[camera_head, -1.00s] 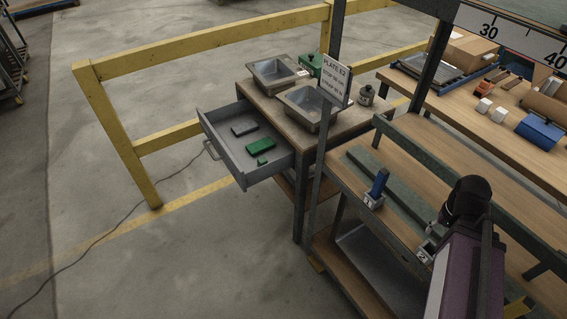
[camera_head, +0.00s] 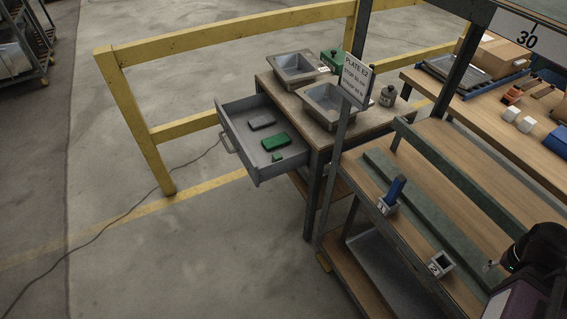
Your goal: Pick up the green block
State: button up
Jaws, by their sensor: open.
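A flat green block (camera_head: 276,142) lies in the pulled-out grey drawer (camera_head: 240,132) under the workbench. A smaller green piece (camera_head: 277,157) lies just in front of it, close to the drawer's front right corner. A flat dark grey block (camera_head: 262,122) lies behind the green block in the same drawer. My arm shows only as a dark joint and a purple part at the bottom right, well away from the drawer. My gripper is not clearly seen.
The bench (camera_head: 290,100) holds two metal sinks, a green object (camera_head: 333,60) and a grey canister (camera_head: 387,95). A signpost (camera_head: 342,150) stands right of the drawer. A yellow rail (camera_head: 150,135) runs behind and left. A shelf holds a blue item (camera_head: 396,190). Floor before the drawer is clear.

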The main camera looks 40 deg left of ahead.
aim_at(276, 157)
jog(key=z, duration=0.1)
jog(key=k, duration=1.65)
jog(key=u, duration=1.35)
jog(key=i, duration=1.05)
jog(key=z, duration=0.1)
